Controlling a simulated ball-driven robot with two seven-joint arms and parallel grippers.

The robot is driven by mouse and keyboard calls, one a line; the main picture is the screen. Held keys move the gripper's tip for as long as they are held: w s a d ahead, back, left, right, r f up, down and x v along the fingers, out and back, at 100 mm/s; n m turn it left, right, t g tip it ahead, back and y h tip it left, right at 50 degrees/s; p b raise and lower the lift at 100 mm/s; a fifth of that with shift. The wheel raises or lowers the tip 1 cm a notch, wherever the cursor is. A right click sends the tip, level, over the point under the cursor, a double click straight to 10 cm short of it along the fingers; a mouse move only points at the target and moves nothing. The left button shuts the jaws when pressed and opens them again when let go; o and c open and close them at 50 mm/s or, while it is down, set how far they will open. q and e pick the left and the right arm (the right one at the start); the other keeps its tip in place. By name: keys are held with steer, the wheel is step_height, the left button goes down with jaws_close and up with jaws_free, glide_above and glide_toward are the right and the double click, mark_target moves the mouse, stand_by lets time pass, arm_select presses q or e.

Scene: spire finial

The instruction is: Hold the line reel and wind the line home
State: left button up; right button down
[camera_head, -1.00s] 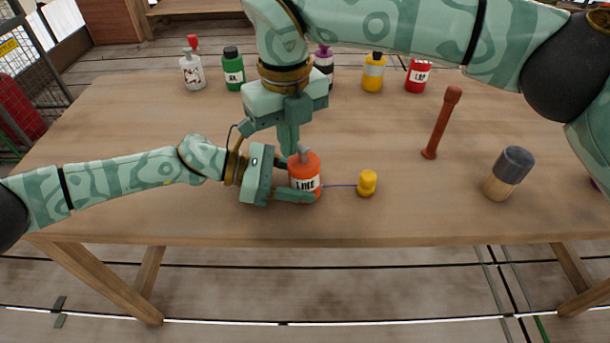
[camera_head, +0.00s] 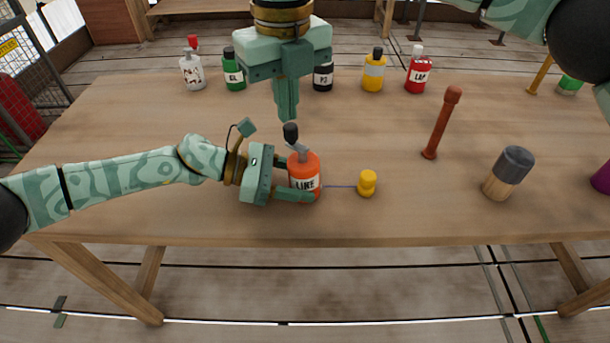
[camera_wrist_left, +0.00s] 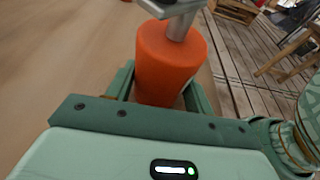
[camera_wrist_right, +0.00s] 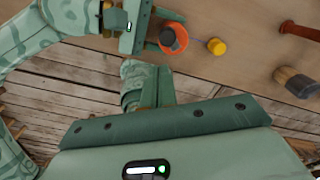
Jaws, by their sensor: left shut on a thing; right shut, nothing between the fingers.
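The orange line reel (camera_head: 304,168), labelled LINE, stands upright on the table. A grey crank with a dark knob (camera_head: 291,131) is on its top. My left gripper (camera_head: 303,189) is shut around the reel's body, and the left wrist view shows the reel (camera_wrist_left: 168,62) between its fingers. A thin line (camera_head: 340,187) runs from the reel to a small yellow weight (camera_head: 367,184) on the table to its right. My right gripper (camera_head: 288,112) is shut and empty, above and behind the crank knob, apart from it. It also shows in the right wrist view (camera_wrist_right: 160,85).
Several bottles line the table's back, including a green one (camera_head: 233,72) and a yellow one (camera_head: 373,72). The table's front middle is clear.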

mark_target(288, 130)
stand_by(0.3)
steer(key=shift+s+f+m+y, duration=0.1)
steer(key=shift+f+m+y, duration=0.4)
steer(key=shift+m, duration=3.5)
steer(key=shift+s+f+m+y, duration=0.2)
steer(key=shift+f+m, duration=0.55)
steer(key=shift+m, duration=3.25)
steer(key=shift+s+f+m+y, duration=0.1)
steer(key=shift+f+m+y, duration=0.45)
steer(key=shift+m, duration=3.45)
steer(key=shift+f, duration=0.3)
